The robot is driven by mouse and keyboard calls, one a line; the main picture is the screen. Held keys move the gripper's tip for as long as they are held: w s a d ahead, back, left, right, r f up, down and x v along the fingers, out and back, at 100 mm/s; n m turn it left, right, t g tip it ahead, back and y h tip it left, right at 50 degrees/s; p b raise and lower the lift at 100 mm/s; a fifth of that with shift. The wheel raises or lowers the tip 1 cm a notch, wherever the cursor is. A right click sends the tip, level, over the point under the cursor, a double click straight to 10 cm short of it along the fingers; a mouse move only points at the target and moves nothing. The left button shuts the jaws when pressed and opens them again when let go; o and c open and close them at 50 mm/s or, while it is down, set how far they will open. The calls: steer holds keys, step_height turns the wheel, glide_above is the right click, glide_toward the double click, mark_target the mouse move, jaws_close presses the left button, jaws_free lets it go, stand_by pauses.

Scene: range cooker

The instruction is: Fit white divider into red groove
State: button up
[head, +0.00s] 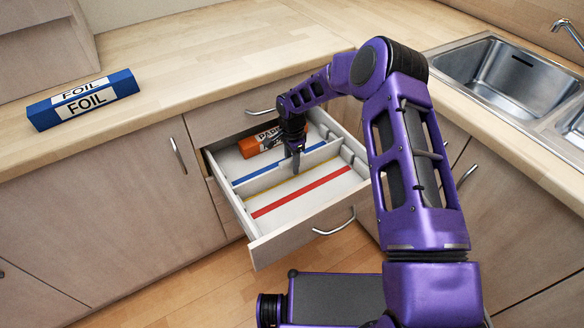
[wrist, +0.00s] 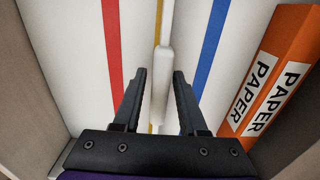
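The white divider (head: 265,182) stands upright in the open drawer, along the yellow line (head: 300,186). In the wrist view the divider (wrist: 164,60) runs between my fingertips, with the yellow line (wrist: 159,25) showing beside it. The red groove (head: 300,192) is an empty stripe on the drawer floor, nearer the drawer front; it also shows left of my fingers in the wrist view (wrist: 112,45). My gripper (head: 296,166) is over the divider, pointing down. Its fingers (wrist: 161,75) are open, one on each side of the divider, with gaps showing.
A blue stripe (head: 245,178) lies behind the divider. An orange PAPER box (head: 252,145) lies at the drawer's back. The drawer walls and front (head: 285,240) bound the space. A blue FOIL box (head: 83,99) is on the counter, left. A sink (head: 510,75) is at right.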

jaws_close()
step_height(320, 180, up, 18)
steer(key=p, duration=0.2)
steer(key=s+d+p, duration=0.2)
steer(key=s+d, duration=0.2)
steer(key=s, duration=0.2)
steer(key=shift+w+f+b, duration=0.1)
steer(key=shift+f+b, duration=0.9)
steer(key=shift+f, duration=7.85)
